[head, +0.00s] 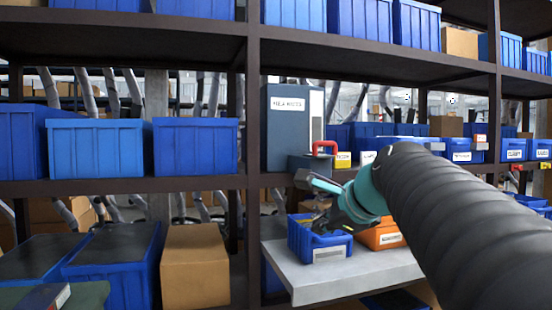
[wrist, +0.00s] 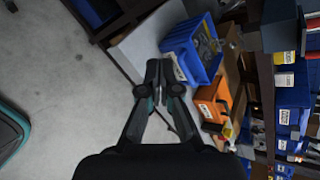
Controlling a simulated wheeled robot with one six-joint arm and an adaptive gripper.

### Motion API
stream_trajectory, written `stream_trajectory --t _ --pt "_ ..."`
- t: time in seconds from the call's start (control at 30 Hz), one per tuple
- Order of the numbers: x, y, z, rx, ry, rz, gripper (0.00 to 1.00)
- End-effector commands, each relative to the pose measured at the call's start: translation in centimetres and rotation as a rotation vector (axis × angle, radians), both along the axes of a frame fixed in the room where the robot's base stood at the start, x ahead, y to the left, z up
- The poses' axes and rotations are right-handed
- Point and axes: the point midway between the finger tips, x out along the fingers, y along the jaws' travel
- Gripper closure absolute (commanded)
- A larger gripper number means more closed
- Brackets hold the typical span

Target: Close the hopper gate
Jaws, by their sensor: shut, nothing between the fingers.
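The hopper (head: 292,115) is a tall dark blue-grey box with a white label, standing on the shelf above the work surface. A red handle (head: 325,147) sits at its lower right front, above a dark outlet block (head: 305,165). I cannot tell whether the gate is open or shut. My gripper (head: 322,222) is below the outlet and in front of the blue bin, apart from the red handle. In the wrist view my gripper (wrist: 159,75) has its fingertips together and holds nothing. My wrist hides part of the area below the outlet.
A blue bin (head: 330,254) with grey parts inside stands on a light-grey shelf board (head: 300,280). An orange bin (head: 380,236) is beside it. Blue bins (head: 195,148) and a cardboard box (head: 195,268) fill the left shelves. Bare floor (wrist: 60,60) shows left in the wrist view.

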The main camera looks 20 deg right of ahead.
Motion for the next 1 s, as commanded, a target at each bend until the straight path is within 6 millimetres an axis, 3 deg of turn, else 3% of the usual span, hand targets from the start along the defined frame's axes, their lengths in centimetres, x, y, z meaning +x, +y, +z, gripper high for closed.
stream_trajectory --t 0.03,0.2,0.4,0.53,0.67,1.0 --pt "1.2 -1.8 2.8 0.119 -0.035 -0.086 1.0" --pt "3.7 -6.4 10.5 0.53 -0.149 -0.308 1.0" --pt "4.7 -10.2 16.3 0.865 -0.235 -0.431 1.0" --pt "4.9 -11.2 17.9 0.965 -0.257 -0.459 1.0" --pt "5.6 -11.4 18.2 0.992 -0.261 -0.464 1.0" --pt "11.1 -11.0 17.0 0.989 -0.257 -0.462 1.0"
